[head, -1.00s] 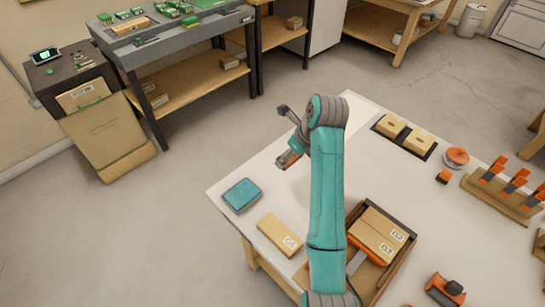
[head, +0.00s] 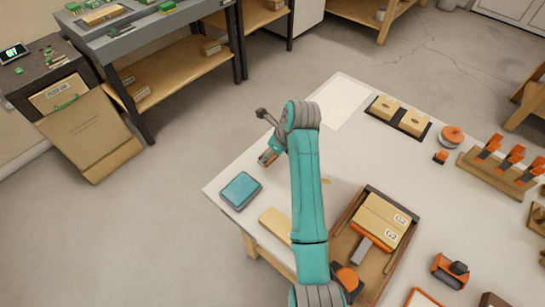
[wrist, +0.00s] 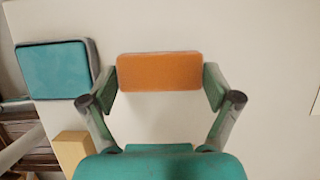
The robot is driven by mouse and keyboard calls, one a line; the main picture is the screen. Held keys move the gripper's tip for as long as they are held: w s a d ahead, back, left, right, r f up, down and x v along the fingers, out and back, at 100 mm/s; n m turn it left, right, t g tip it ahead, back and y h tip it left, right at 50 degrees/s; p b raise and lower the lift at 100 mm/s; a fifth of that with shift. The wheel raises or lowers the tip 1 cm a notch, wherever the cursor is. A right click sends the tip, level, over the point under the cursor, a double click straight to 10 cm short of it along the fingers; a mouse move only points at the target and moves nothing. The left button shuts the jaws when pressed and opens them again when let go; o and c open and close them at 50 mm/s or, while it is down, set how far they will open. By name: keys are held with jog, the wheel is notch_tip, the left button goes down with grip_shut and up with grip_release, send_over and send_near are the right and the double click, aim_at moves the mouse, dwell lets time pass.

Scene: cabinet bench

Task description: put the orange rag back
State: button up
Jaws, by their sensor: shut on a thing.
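The orange rag (wrist: 160,72) is a flat, rounded rectangle between the two fingers of my gripper (head: 268,157). In the wrist view the fingers press on its left and right ends. In the head view only a small bit of orange shows at the fingers, near the table's far left edge. A teal pad-like block (head: 240,190) with a dark rim lies on the table, just left of and nearer than my gripper. It also shows left of the rag in the wrist view (wrist: 55,70). Whether the rag touches the table is unclear.
A tan box (head: 274,224) lies below the teal block, partly behind my arm. A wooden tray (head: 347,217) holds cartons. A white sheet (head: 342,102) lies at the back, beside a dark tray with two boxes (head: 414,122). Orange tools (head: 512,157) stand at the right.

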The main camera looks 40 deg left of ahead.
aim_at(275, 155)
jog(key=shift+f, duration=1.45)
jog(key=shift+f, duration=0.2)
jog(key=o, duration=0.7)
jog(key=shift+o, duration=0.2)
jog(key=shift+r, duration=0.1)
jog(key=v, duration=1.2)
jog(key=shift+r, duration=0.15)
